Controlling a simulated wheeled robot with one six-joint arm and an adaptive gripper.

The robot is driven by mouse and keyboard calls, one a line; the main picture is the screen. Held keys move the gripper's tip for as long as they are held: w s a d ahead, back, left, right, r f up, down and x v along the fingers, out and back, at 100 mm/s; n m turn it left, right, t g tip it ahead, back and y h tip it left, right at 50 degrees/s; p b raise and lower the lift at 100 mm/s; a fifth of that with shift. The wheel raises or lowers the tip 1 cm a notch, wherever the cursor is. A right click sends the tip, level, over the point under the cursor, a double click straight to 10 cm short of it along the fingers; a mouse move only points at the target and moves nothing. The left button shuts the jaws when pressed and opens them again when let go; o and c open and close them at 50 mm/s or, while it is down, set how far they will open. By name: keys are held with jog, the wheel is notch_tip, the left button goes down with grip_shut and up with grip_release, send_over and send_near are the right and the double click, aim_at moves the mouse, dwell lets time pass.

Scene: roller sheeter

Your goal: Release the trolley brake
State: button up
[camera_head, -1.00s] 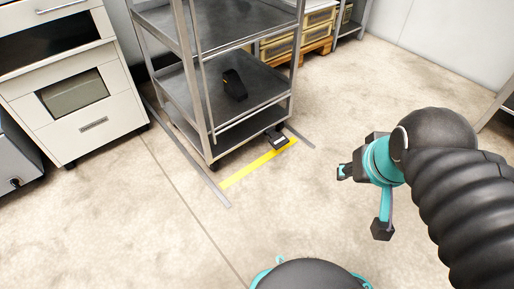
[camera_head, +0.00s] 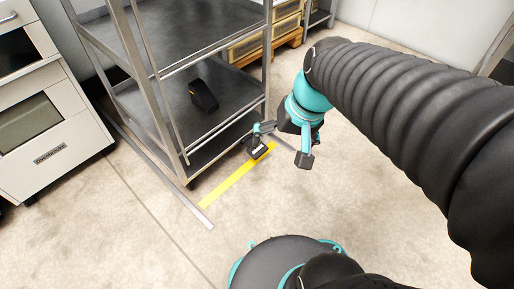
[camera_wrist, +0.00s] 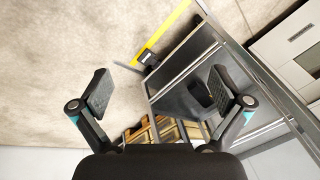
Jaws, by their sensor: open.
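The trolley (camera_head: 215,115) is a grey metal rack with several shelves, standing at the upper left in the head view. A small black brake pedal (camera_head: 256,150) sits low at its right front corner, by the end of a yellow floor strip. In the wrist view the pedal (camera_wrist: 148,57) shows above the middle, between my open fingers and beyond them. My gripper (camera_head: 283,145) is open and empty. In the head view it overlaps the trolley's right corner, with one finger partly covering the pedal. I cannot tell whether it touches the pedal.
A black object (camera_head: 203,96) lies on the trolley's lower shelf. A yellow strip (camera_head: 232,180) and grey strips mark the floor. A white cabinet (camera_head: 45,120) stands at left. Crates on a wooden pallet (camera_head: 270,42) stand behind. The floor in front is clear.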

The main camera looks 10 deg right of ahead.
jog(key=w+f+m+y+b, duration=0.1)
jog(key=w+f+m+y, duration=1.1)
jog(key=w+f, duration=0.9)
jog(key=w+d+f+m+t, duration=0.2)
jog(key=w+f+m+t, duration=0.15)
jog(key=f, duration=0.35)
jog(key=w+d+f+m+t, duration=0.2)
jog(key=d+f+m+t, duration=0.15)
jog(key=f, duration=0.25)
jog(key=m+t+h, duration=0.4)
jog(key=m+t, duration=0.1)
jog(key=m, duration=0.3)
send_near(259, 152)
jog(key=shift+s+d+f+b, duration=0.2)
jog(key=shift+s+d+f, duration=0.1)
jog(key=shift+s+d, duration=0.3)
jog(key=shift+s+d+f+b, duration=0.15)
jog(key=shift+s+d+f, duration=0.1)
jog(key=shift+s+d, duration=0.35)
jog(key=shift+w+a+f, duration=0.1)
jog(key=shift+w+f, duration=0.05)
jog(key=b+x, duration=0.1)
jog(key=x, duration=1.2)
jog(key=shift+w, duration=0.15)
